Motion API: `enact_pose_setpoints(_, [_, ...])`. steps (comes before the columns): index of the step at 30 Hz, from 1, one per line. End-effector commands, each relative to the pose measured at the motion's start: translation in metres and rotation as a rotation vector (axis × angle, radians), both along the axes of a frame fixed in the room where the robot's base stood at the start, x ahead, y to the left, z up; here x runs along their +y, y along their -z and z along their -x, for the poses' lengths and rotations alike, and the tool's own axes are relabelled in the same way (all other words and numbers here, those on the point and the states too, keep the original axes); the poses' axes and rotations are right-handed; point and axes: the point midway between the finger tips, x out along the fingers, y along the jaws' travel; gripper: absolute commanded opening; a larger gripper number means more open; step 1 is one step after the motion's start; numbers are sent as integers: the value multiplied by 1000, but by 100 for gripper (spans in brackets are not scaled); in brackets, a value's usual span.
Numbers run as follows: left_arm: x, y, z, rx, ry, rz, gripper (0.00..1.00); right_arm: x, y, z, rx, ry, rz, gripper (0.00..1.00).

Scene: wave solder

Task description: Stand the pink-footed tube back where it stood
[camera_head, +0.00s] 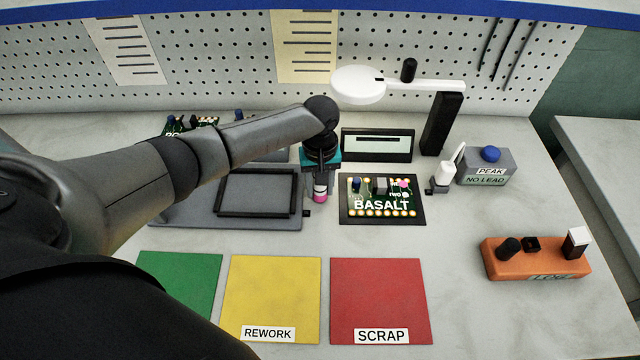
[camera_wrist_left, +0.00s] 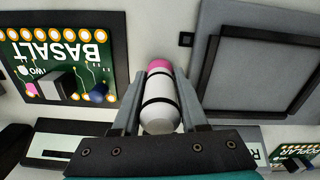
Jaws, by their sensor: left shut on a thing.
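The pink-footed tube (camera_head: 320,190) is white with dark bands and a pink lower end. My left gripper (camera_head: 320,178) is shut on it, between the grey fixture and the BASALT board. In the left wrist view the tube (camera_wrist_left: 160,102) lies between the two fingers (camera_wrist_left: 163,85), with its pink end pointing away from the palm. In the head view the tube looks about upright, pink end down. I cannot tell whether its foot touches the bench. My left gripper hides its upper part. My right gripper is not in view.
The grey fixture (camera_head: 180,214) is left of the tube; the BASALT board (camera_head: 382,199) is right. A display (camera_head: 377,145) and magnifier lamp (camera_head: 440,125) stand behind. Green (camera_head: 180,285), yellow (camera_head: 275,295) and red (camera_head: 380,295) mats lie in front. An orange block (camera_head: 535,262) sits right.

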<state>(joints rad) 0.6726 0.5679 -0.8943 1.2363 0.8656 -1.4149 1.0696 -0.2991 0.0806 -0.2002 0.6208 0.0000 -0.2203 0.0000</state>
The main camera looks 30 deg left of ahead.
Motion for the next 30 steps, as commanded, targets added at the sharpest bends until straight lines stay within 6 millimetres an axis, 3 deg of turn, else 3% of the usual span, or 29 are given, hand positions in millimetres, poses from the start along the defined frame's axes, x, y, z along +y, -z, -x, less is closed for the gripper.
enact_pose_setpoints(28, [-1, 10, 0, -1, 0, 1, 0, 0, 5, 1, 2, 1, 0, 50])
enact_pose_setpoints(29, [-1, 10, 0, -1, 0, 1, 44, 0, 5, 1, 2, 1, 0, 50])
enact_pose_setpoints(30, [-1, 10, 0, -1, 0, 1, 48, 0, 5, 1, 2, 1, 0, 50])
